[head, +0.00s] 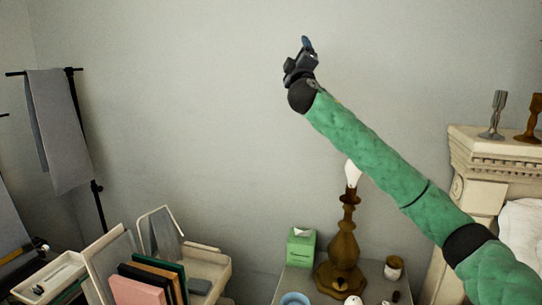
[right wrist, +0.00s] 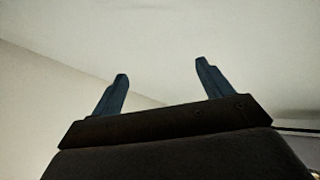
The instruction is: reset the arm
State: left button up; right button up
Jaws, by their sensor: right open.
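My right arm, in a green sleeve, comes in from the lower right of the head view and reaches up and left. My right gripper (head: 305,44) is high in front of the bare wall, pointing up. In the right wrist view its two blue fingers (right wrist: 161,83) stand wide apart with nothing between them, and only plain wall and ceiling show beyond. The gripper is open and touches nothing that I can see. My left gripper is not in the head view.
Below my right arm, a grey nightstand (head: 375,277) holds a brown lamp (head: 343,245), a green tissue box (head: 300,247) and a blue bowl (head: 295,299). A cream mantel (head: 470,165) with candlesticks is at the right. A rack with a grey towel (head: 58,130) is at the left.

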jog(key=s+d+f+m+g, duration=0.25)
jog(key=s+f+g, duration=0.35)
jog(key=f, duration=1.4)
jog(key=s+d+f+m+g, duration=0.1)
jog(key=s+f+m+g, duration=0.5)
jog(key=f, duration=1.5)
jog(key=s+d+f+m+g, duration=0.15)
jog(key=s+f, duration=0.65)
jog(key=f, duration=1.2)
jog(key=s+d+f+m+g, duration=0.1)
jog(key=s+d+f+g, duration=0.1)
jog(key=s+f, duration=0.85)
jog(key=s+d+f+g, duration=0.2)
jog(key=s+f+g, duration=0.1)
jog(key=s+f, duration=0.75)
jog(key=s+f+g, duration=0.2)
jog(key=s+f, duration=0.6)
jog(key=s, duration=0.3)
jog(key=s+f+g, duration=0.2)
jog(key=s+f, duration=0.5)
jog(key=s, duration=0.4)
jog(key=shift+s+a+f+m, duration=0.3)
jog(key=shift+s+a+f, duration=0.1)
